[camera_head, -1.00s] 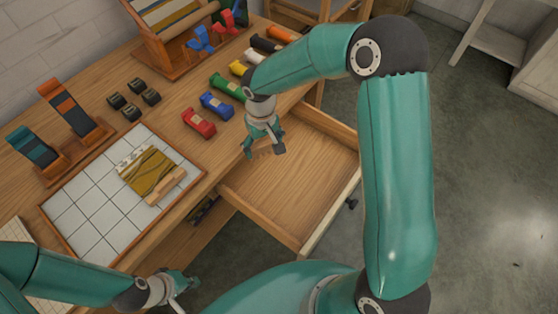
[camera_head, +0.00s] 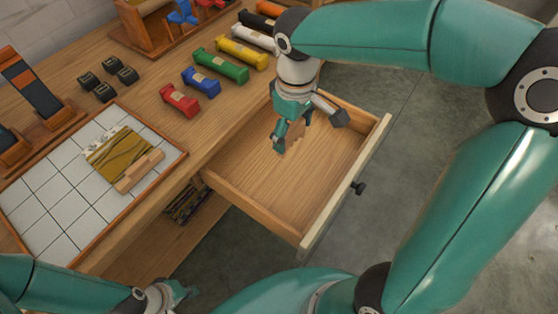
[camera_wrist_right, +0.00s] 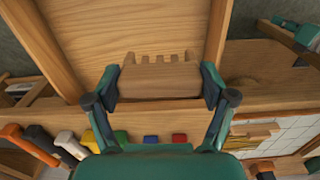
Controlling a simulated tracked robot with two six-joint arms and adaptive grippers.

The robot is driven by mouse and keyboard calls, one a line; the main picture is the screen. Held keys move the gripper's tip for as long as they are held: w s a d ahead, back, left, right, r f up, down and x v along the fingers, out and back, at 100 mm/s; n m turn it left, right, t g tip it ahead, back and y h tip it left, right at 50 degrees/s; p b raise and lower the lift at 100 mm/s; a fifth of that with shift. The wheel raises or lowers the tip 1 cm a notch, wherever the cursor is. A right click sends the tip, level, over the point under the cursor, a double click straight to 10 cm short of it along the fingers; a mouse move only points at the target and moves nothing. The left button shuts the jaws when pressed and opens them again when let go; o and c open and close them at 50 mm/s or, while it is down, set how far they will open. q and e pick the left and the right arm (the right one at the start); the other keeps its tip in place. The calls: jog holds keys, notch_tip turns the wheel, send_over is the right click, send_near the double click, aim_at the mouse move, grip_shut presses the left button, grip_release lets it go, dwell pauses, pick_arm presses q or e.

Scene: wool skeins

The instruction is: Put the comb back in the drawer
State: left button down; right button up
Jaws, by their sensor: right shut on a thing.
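The wooden comb (camera_head: 295,138) is in my right gripper (camera_head: 308,128), above the open drawer (camera_head: 265,190). In the right wrist view the comb (camera_wrist_right: 158,82) lies crosswise between both fingertips, its teeth pointing up in the picture toward the drawer floor (camera_wrist_right: 130,25). I cannot tell how high it is above the floor. The drawer is pulled out from the table and its visible inside is bare. My left gripper (camera_head: 168,294) is low at the lower left of the head view, beside the table; whether it is open or shut is unclear.
Several coloured skeins, such as a red one (camera_head: 180,100) and a green one (camera_head: 220,65), lie in a row on the table behind the drawer. The drawer's front wall (camera_head: 345,190) stands up.

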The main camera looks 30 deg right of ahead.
jog(key=shift+n, duration=0.3)
jog(key=f+b, duration=0.1)
jog(key=f, duration=0.4)
jog(key=s+f+b, duration=0.1)
jog(key=f, duration=0.4)
jog(key=f+b, duration=0.1)
jog(key=f, duration=0.4)
jog(key=shift+s+d+f, duration=0.2)
jog(key=shift+s+f, duration=0.05)
jog(key=shift+f, duration=0.1)
pick_arm(q)
jog(key=shift+f+b, duration=0.55)
jog(key=shift+f, duration=2)
pick_arm(e)
jog(key=shift+f, duration=2.15)
jog(key=shift+f, duration=0.15)
jog(key=o, duration=0.9)
jog(key=shift+c, duration=0.2)
pick_arm(q)
jog(key=shift+f, duration=0.1)
